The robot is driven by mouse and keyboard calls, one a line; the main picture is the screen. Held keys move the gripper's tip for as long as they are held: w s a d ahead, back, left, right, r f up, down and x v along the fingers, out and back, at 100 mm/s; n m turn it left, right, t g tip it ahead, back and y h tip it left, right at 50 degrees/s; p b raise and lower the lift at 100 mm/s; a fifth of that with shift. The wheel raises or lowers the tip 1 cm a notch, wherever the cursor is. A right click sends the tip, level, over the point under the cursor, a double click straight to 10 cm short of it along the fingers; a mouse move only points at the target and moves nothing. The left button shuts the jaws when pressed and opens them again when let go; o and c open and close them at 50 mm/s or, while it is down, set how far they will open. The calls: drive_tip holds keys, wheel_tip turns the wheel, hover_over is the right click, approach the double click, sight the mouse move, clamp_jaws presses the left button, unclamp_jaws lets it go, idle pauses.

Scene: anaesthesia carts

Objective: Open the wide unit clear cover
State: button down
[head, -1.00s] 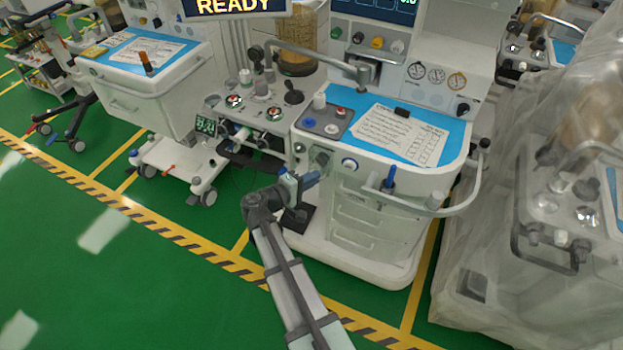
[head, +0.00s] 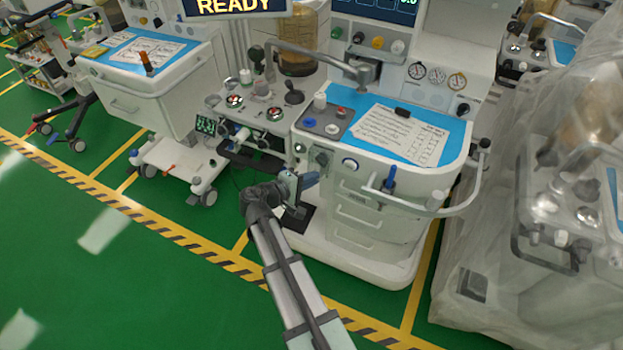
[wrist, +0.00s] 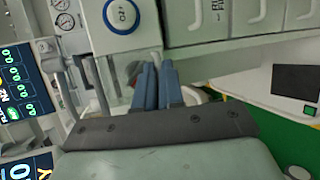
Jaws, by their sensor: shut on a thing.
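The wide white unit (head: 385,215) stands in the middle of the head view, with a blue top and drawers below. My gripper (head: 309,180) is at its front left corner, below the top panel. In the wrist view my gripper's two blue fingers (wrist: 156,72) are close together, shut on a thin pale part (wrist: 155,57) at their tips. That part is mostly hidden by the fingers. A round white dial (wrist: 122,14) lies just beyond, up and left. I cannot make out a clear cover on this unit or tell whether the pale part belongs to one.
A curved white rail (head: 440,208) runs around the unit's front right. Another white cart (head: 150,85) stands at the left. A machine under translucent plastic sheeting (head: 475,240) stands at the right. The green floor (head: 90,240) at the front left is clear.

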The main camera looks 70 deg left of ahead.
wheel_tip(320, 180, up, 8)
drive_tip(key=s+d+n+g+h, duration=0.2)
drive_tip(key=g+h, duration=0.3)
drive_tip(key=g, duration=0.1)
drive_tip(key=w+a+r+g, duration=0.1)
drive_tip(key=w+a+r, duration=0.1)
drive_tip(key=r, duration=0.1)
drive_tip(key=w+a+r+g+h, duration=0.1)
drive_tip(key=w+r, duration=0.1)
drive_tip(key=w+a+r+g+h, duration=0.1)
drive_tip(key=a+r, duration=0.1)
drive_tip(key=r, duration=0.1)
drive_tip(key=shift+w+a+r+n, duration=0.35)
drive_tip(key=shift+w+n, duration=0.05)
drive_tip(key=shift+w+a+r+n+g+h, duration=0.1)
drive_tip(key=shift+w+a+n+g+h, duration=0.25)
drive_tip(key=shift+w+g+h, duration=0.35)
drive_tip(key=shift+s, duration=0.1)
drive_tip(key=c, duration=1.5)
unclamp_jaws()
drive_tip(key=shift+c, duration=0.2)
